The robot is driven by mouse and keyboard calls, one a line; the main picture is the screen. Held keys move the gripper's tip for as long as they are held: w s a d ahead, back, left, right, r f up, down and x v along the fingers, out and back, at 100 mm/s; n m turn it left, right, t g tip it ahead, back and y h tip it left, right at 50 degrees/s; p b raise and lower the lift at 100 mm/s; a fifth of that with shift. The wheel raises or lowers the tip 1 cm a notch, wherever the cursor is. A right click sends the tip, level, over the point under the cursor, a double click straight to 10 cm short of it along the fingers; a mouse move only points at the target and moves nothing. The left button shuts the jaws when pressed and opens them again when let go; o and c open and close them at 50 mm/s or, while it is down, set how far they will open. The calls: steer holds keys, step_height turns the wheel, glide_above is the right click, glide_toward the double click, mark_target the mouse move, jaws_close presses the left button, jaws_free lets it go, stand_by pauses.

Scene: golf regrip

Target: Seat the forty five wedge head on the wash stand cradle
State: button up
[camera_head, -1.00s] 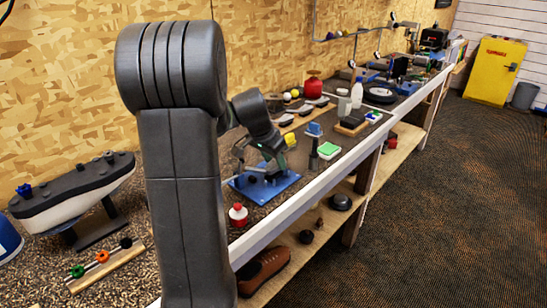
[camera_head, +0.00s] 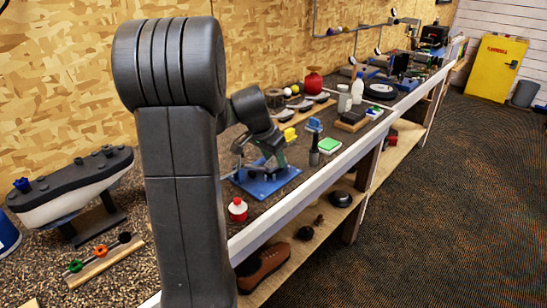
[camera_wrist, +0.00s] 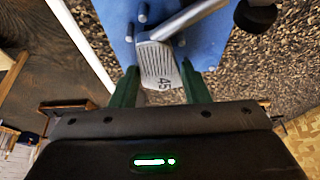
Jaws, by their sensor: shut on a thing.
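The forty five wedge head (camera_wrist: 160,66) is a grey metal club head with grooves and the number 45 on it. In the wrist view it sits between the two green fingers of my gripper (camera_wrist: 161,84), which are shut on it. Its shaft (camera_wrist: 195,15) runs to the upper right. The blue wash stand (camera_wrist: 120,22) with grey pegs lies right behind the head; I cannot tell whether the head touches a peg. In the head view my gripper (camera_head: 274,153) is over the blue stand (camera_head: 270,186), and the wedge head is hard to make out there.
A red and white bottle (camera_head: 237,209) stands near the bench front, left of the stand. The plywood wall is behind. A dark round end (camera_wrist: 262,14) shows near the shaft.

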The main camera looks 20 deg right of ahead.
steer(key=shift+f+b, duration=0.5)
steer(key=shift+b, duration=0.15)
stand_by(1.1)
stand_by(0.3)
steer(key=o, duration=1.1)
steer(key=shift+c, duration=0.2)
steer(key=shift+r+p, duration=2.4)
steer(key=shift+r, duration=1.1)
steer(key=shift+f, duration=0.15)
